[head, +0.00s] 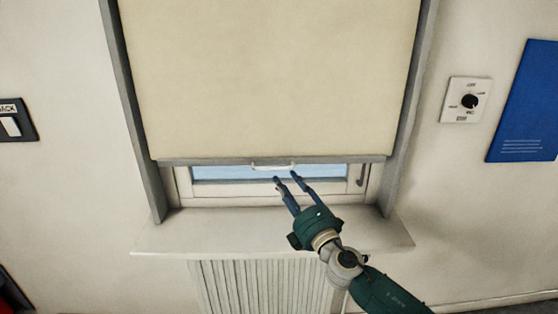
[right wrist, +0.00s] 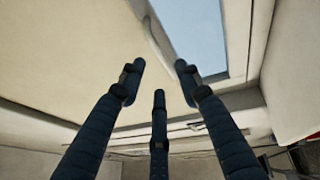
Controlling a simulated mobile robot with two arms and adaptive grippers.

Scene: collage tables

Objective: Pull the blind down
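The cream blind (head: 270,80) hangs low over the window, with only a strip of glass (head: 228,173) showing under its bottom bar (head: 210,161). A pale curved handle (head: 273,166) sits at the middle of that bar. My right gripper (head: 286,177) is just below the handle, fingers apart and pointing up at it. In the right wrist view, the three dark fingers of my right gripper (right wrist: 160,75) are spread with nothing between them. The handle (right wrist: 154,38) shows just beyond the fingertips; whether they touch it I cannot tell. My left gripper is not in view.
A window sill (head: 200,232) juts out below the window, above a ribbed radiator (head: 235,285). Grey side rails (head: 132,110) flank the blind. A dial plate (head: 466,100) and a blue panel (head: 528,105) are on the right wall.

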